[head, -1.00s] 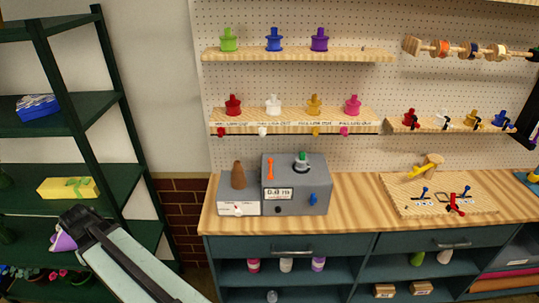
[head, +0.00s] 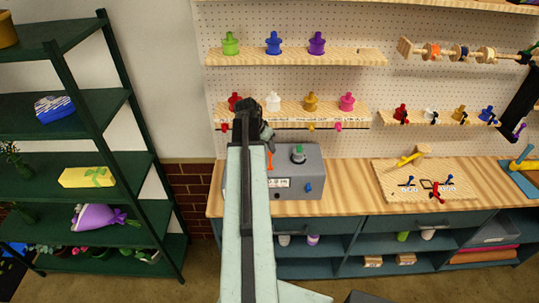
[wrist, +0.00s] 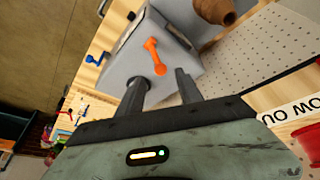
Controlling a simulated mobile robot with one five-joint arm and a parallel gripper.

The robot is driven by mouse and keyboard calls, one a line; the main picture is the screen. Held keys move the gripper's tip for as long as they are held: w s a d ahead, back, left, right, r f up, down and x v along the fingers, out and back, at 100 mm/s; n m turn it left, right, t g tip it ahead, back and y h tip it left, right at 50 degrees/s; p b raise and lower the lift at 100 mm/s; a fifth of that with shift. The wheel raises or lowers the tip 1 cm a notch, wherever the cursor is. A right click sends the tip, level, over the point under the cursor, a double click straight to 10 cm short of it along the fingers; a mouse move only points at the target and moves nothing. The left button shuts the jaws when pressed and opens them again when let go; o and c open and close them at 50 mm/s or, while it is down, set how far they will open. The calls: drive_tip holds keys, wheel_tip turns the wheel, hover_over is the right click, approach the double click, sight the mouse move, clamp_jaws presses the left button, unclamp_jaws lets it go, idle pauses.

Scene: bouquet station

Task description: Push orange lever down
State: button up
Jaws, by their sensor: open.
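My gripper (wrist: 161,84) is open, with nothing between the fingers. I cannot see contact with the lever. In the head view my gripper (head: 266,133) is in front of the box's upper left, and my arm hides the left part of the box.
A shelf (head: 360,119) with coloured pegs is above the box. The counter (head: 348,190) right of the box is clear up to a wooden board.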

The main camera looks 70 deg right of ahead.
sight(270, 155)
drive_tip(key=b+x, duration=0.6)
drive_tip(key=x, duration=0.1)
drive_tip(key=shift+f, duration=0.1)
clamp_jaws()
idle(1.1)
